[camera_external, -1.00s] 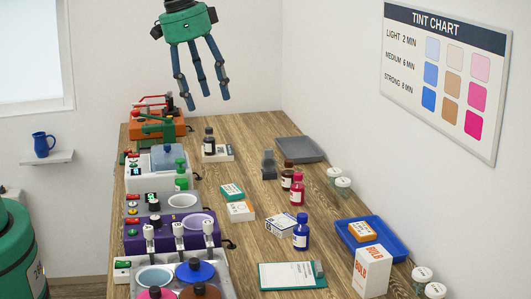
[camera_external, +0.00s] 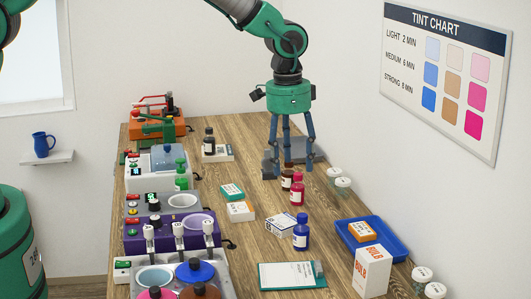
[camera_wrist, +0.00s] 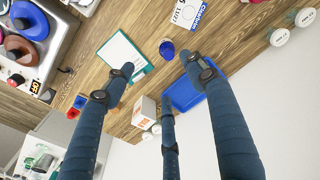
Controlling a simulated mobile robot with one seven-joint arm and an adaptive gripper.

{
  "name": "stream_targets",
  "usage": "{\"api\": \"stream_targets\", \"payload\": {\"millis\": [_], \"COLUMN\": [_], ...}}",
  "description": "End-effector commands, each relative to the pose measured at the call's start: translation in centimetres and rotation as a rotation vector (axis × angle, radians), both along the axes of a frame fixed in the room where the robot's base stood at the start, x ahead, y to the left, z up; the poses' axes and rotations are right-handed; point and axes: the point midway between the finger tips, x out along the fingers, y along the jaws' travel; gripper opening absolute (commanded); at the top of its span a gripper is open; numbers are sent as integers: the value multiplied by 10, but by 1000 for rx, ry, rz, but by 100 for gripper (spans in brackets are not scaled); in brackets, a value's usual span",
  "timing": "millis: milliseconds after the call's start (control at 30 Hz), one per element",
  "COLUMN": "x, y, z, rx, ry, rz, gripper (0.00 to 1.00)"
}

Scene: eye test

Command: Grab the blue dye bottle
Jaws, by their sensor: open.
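The blue dye bottle (camera_external: 301,235) stands upright on the wooden table, in front of the pink bottle (camera_external: 298,190). In the wrist view its blue top (camera_wrist: 167,48) shows beyond my fingers, between the clipboard and the blue tray. My three-fingered gripper (camera_external: 290,160) hangs fingers down over the back of the table, behind the bottles and apart from the blue one. Its fingers are spread and empty, and they also show in the wrist view (camera_wrist: 160,78). The dark brown bottle (camera_external: 287,178) is close to the fingers in the picture.
A white box with a blue label (camera_external: 280,225) lies beside the blue bottle. A blue tray (camera_external: 345,235) and an upright bulb box (camera_external: 371,271) stand to its right. A clipboard (camera_external: 287,276) lies in front. Machines with tubs (camera_external: 170,238) line the left side.

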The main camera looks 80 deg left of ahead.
Motion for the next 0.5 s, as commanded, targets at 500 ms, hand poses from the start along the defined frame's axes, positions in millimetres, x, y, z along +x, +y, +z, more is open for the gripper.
{"api": "stream_targets", "payload": {"millis": [500], "x": [34], "y": [5], "z": [-79], "rx": [-2], "ry": [56], "rz": [-10], "gripper": [56]}}
